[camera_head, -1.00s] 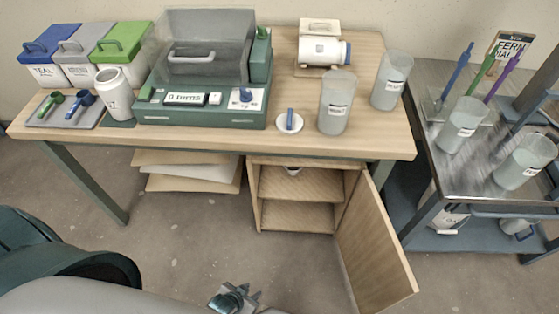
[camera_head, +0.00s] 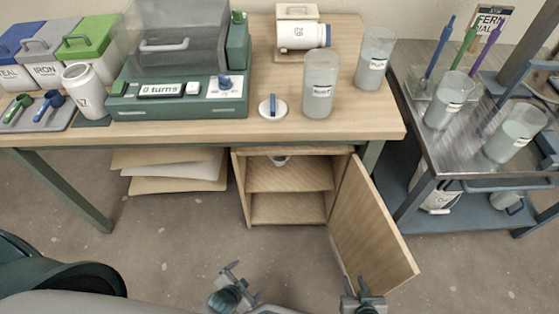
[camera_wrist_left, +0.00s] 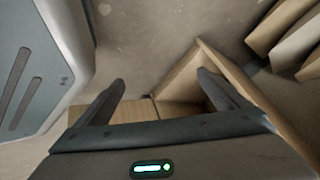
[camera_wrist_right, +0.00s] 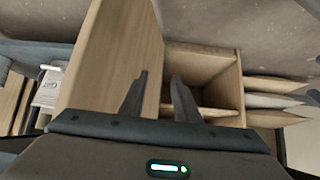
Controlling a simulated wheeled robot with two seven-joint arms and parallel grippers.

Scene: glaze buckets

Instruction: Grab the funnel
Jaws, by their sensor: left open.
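My right gripper (camera_head: 363,290) is near the lower end of the cabinet door. In the right wrist view (camera_wrist_right: 159,80) its fingers are apart with nothing between them.
The cabinet (camera_head: 290,191) stands under the wooden table (camera_head: 200,132). Its door (camera_head: 370,230) is swung open toward the right gripper. Stacked boards (camera_head: 172,170) lie left of the cabinet. A metal cart (camera_head: 462,150) with buckets stands right. The floor before the cabinet is clear.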

